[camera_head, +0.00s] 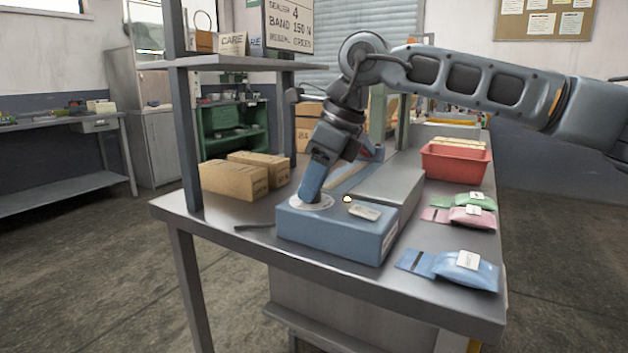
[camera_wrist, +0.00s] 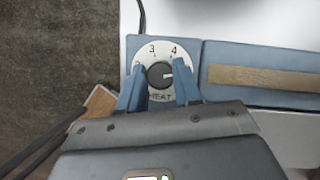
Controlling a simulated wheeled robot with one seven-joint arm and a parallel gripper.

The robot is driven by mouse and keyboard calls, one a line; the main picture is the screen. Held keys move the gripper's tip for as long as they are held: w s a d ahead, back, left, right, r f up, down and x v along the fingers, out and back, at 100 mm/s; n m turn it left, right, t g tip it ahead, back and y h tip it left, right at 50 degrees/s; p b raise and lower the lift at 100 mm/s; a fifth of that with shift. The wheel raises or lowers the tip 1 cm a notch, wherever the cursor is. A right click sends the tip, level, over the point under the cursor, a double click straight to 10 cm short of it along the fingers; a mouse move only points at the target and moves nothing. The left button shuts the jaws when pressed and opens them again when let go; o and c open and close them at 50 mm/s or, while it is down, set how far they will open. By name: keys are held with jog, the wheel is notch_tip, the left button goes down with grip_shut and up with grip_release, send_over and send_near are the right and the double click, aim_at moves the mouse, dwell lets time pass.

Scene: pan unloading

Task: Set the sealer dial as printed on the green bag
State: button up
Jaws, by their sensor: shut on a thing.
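The blue sealer (camera_head: 335,228) stands on the metal table with its white dial plate (camera_head: 325,202) on top. In the wrist view the dial plate (camera_wrist: 150,47) shows the numbers 3 and 4, part of a 2 at left, and HEAT below. My gripper (camera_head: 310,194) points down onto the dial; its blue fingers are shut on the dark knob (camera_wrist: 159,75). The knob's white mark points right, clockwise past the 4; my right finger hides what is printed there. The green bag (camera_head: 476,202) lies at the table's right side. Its white label is too small to read.
A pink bag (camera_head: 473,218) and a blue bag (camera_head: 467,271) lie near the green one. A red bin (camera_head: 454,164) stands behind them. Cardboard boxes (camera_head: 233,179) are at left, near a shelf post. A sign (camera_head: 289,25) above reads SEALER 4, BAND 150.

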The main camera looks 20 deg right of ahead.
jog(key=o, duration=1)
jog(key=shift+o, duration=0.2)
jog(key=shift+r, duration=0.1)
jog(key=v, duration=0.7)
jog(key=shift+r+p, duration=0.25)
jog(key=shift+p, duration=0.1)
jog(key=shift+s+d, duration=0.1)
jog(key=shift+d, duration=0.05)
